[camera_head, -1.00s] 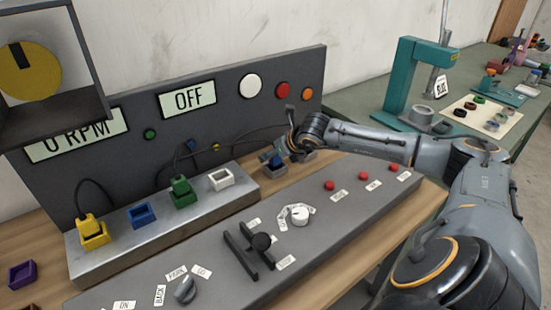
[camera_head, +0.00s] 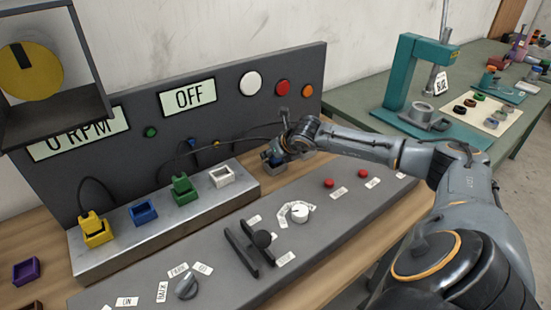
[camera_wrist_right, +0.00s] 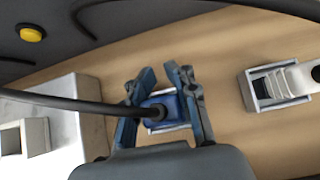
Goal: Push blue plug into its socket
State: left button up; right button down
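The blue plug (camera_wrist_right: 160,104), with a black cable, is between the two fingers of my right gripper (camera_wrist_right: 163,98) in the right wrist view. The fingers stand on either side of it; I cannot tell whether they press on it. A pale holder shows at the plug's edges. In the head view the plug (camera_head: 271,156) is partly hidden by my right gripper (camera_head: 279,157), at the right of the metal socket block. The blue socket (camera_head: 143,213) on that block looks empty, between the yellow and green plugs. My left gripper is not in view.
The metal block (camera_head: 160,240) also holds the yellow plug (camera_head: 93,228), green plug (camera_head: 183,187) and an empty white socket (camera_head: 222,176). The control console (camera_head: 215,280) lies in front, the dark panel (camera_head: 225,110) behind. A grey holder (camera_wrist_right: 276,86) stands right of my gripper.

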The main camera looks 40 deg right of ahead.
dwell(0.8)
jog(key=shift+r, duration=0.5)
notch_tip(320, 180, up, 2)
jog(key=shift+r+b, duration=0.15)
jog(key=shift+b, duration=0.6)
jog(key=s+a+r+b, duration=0.4)
jog(key=s+a+r, duration=0.5)
jog(key=s+a, duration=0.1)
jog(key=shift+r, duration=0.35)
jog(key=shift+w, duration=0.1)
